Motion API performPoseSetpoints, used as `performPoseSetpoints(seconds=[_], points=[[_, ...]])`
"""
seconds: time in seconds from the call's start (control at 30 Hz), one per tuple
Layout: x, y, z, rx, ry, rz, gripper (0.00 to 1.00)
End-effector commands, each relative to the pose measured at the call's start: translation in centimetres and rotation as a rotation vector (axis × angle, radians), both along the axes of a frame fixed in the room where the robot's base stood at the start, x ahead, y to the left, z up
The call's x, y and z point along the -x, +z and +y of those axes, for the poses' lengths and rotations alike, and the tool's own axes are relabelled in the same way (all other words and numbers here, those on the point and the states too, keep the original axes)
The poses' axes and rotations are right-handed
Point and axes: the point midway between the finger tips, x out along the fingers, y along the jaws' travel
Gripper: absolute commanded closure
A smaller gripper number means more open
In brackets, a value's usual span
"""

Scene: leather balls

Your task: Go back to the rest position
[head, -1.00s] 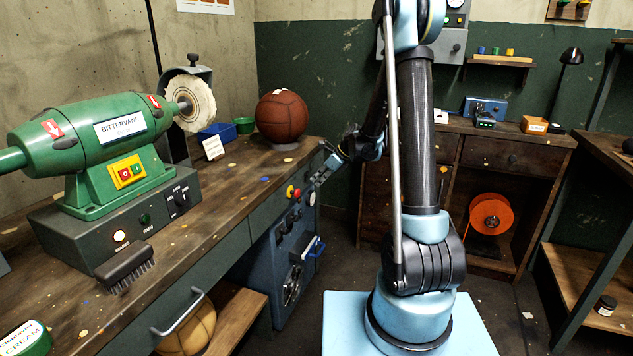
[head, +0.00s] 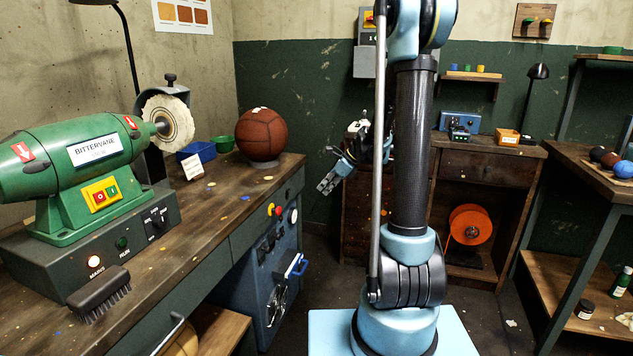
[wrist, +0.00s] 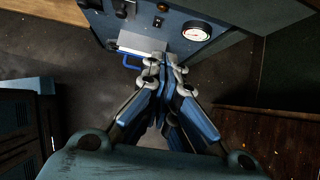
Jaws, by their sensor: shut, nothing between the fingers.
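My gripper (head: 327,184) hangs in the air at mid-picture in the head view, to the right of the workbench end and left of my arm's upright link. In the wrist view my gripper (wrist: 163,62) has its fingers together, with nothing between them. Beyond the fingertips is the blue cabinet front with a round gauge (wrist: 196,32). The gripper stands apart from the bench and touches nothing that I can see.
A brown leather ball (head: 261,135) rests on the bench (head: 225,200) at its far end. A green buffing machine (head: 85,165) stands at the left. A back desk (head: 490,170) with an orange reel (head: 471,225) stands behind my arm. A side table (head: 585,175) is at the right.

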Motion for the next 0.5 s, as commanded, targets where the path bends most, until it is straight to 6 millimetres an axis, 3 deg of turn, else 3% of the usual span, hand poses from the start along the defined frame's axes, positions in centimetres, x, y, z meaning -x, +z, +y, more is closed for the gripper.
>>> performPoseSetpoints(seconds=[0.5], points=[[10.5,4.1,-3.2,0.265,0.425,-0.243,1.0]])
